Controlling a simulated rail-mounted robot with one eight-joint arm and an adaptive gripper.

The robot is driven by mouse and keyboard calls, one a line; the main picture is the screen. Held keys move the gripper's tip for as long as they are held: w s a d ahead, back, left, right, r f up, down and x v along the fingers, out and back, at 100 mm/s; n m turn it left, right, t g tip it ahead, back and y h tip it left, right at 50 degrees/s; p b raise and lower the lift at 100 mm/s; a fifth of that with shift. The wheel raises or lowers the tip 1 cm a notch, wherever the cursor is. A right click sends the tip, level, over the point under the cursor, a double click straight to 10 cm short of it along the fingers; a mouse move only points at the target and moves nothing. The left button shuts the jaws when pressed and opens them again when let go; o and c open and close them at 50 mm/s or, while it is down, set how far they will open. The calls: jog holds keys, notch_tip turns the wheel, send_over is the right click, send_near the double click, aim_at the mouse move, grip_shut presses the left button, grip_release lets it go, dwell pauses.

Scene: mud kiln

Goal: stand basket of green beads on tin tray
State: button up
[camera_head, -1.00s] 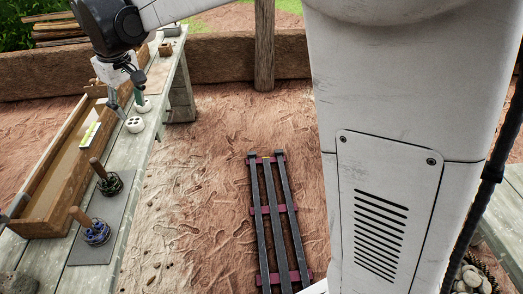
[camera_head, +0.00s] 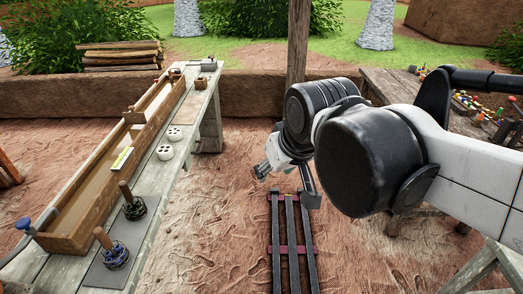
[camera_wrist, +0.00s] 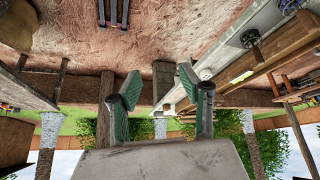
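The basket of green beads (camera_head: 134,209) is a small dark basket with an upright wooden handle. It stands on a flat dark grey sheet (camera_head: 97,276) on the long bench at left. A similar basket with blue beads (camera_head: 116,257) stands nearer on that sheet. In the wrist view, which looks upside down, the green-bead basket (camera_wrist: 250,39) is at upper right. I cannot tell for sure whether the grey sheet is the tin tray. My gripper (camera_head: 287,182) is over the ground right of the bench, apart from both baskets. The wrist view shows its green-padded fingers (camera_wrist: 157,90) open and empty.
Two white holed cups (camera_head: 168,143) stand farther along the bench. A long wooden trough (camera_head: 88,200) fills the bench's left side. A table with colourful small items (camera_head: 470,105) is at right.

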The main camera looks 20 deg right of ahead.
jog(key=s+d+f+m+t, duration=0.1)
jog(key=s+d+f, duration=0.2)
jog(key=s, duration=0.2)
jog(key=shift+f, duration=0.3)
jog(key=shift+s, duration=0.1)
jog(key=shift+c, duration=0.9)
